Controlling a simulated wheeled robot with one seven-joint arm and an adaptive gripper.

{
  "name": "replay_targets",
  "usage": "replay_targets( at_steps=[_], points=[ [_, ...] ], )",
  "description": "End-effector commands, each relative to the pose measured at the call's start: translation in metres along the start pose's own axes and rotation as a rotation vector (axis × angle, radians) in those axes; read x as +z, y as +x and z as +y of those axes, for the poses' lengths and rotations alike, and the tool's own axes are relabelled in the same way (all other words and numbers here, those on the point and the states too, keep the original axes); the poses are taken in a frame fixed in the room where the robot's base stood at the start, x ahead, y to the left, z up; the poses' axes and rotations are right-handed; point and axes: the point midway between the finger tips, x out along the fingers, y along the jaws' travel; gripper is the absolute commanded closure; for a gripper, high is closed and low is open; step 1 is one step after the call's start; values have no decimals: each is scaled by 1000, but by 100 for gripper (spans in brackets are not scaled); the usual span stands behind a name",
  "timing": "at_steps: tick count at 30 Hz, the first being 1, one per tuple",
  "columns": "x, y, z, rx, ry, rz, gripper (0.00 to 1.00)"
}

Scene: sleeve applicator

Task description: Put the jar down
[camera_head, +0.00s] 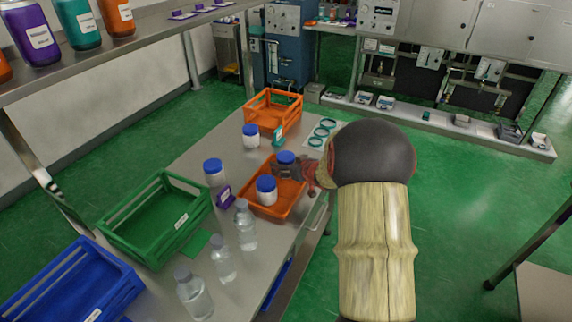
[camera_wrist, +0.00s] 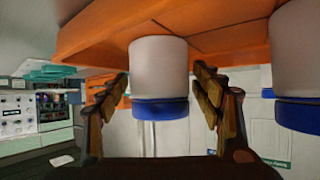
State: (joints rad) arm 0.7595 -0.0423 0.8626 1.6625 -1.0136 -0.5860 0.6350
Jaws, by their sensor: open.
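A white jar with a blue lid (camera_head: 285,157) stands upright in the orange tray (camera_head: 262,212) at the front of the table. In the wrist view, which is upside down, the same white jar (camera_wrist: 159,66) has its base against the orange tray (camera_wrist: 90,38). My gripper (camera_head: 289,172) is open. Its two fingers are on either side of the jar, with visible gaps in the wrist view. The gripper hides much of this jar in the head view. A second white jar (camera_head: 266,194) stands in the same tray, nearer the front; it also shows in the wrist view (camera_wrist: 298,60).
Other blue-lidded jars (camera_head: 214,172) (camera_head: 251,136) stand on the table (camera_head: 190,150). Several clear bottles (camera_head: 246,225) line the front left. A green crate (camera_head: 157,215), a blue crate (camera_head: 75,285) and an orange crate (camera_head: 272,108) are around. Teal rings (camera_head: 322,132) lie at the right.

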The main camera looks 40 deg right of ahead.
Motion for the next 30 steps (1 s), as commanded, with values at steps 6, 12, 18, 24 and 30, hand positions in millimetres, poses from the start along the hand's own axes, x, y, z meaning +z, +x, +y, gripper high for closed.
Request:
replay_targets(
  at_steps=[6,12,18,24,30],
  points=[
    [0,0,0,0,0,0,31],
    [-4,-5,0,1,0,1,31],
    [-6,-38,1,2,1,1,31],
    [-7,-80,1,3,0,0,31],
    [-5,-110,1,2,0,0,31]
  ],
)
